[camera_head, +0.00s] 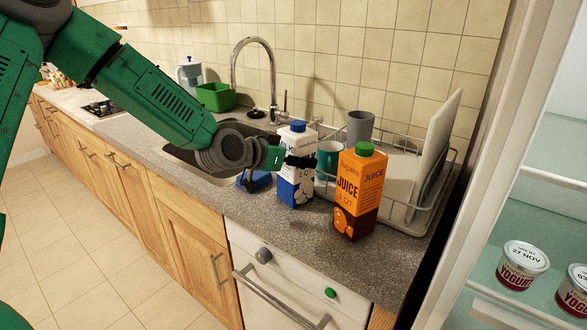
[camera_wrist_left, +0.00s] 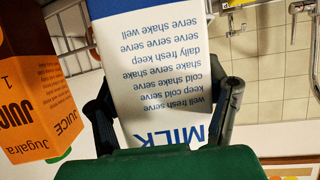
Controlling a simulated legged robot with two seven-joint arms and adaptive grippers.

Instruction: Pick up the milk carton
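The milk carton (camera_head: 296,187), white and blue with a blue cap, stands upright on the grey counter. My left gripper (camera_head: 300,162) is at the carton's upper part. In the left wrist view the carton (camera_wrist_left: 160,75) fills the space between the two fingers of the gripper (camera_wrist_left: 168,100), its lettering upside down. The fingers are spread on either side of it; a small gap shows by the right finger, so it does not look clamped. The far side of the carton is hidden. My right gripper is in neither view.
An orange juice carton (camera_head: 358,195) stands close on the right of the milk. Behind are a dish rack (camera_head: 425,205) with a teal cup (camera_head: 327,158) and a grey cup (camera_head: 360,127). A blue item (camera_head: 256,181) lies left of the milk. An open fridge is at right.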

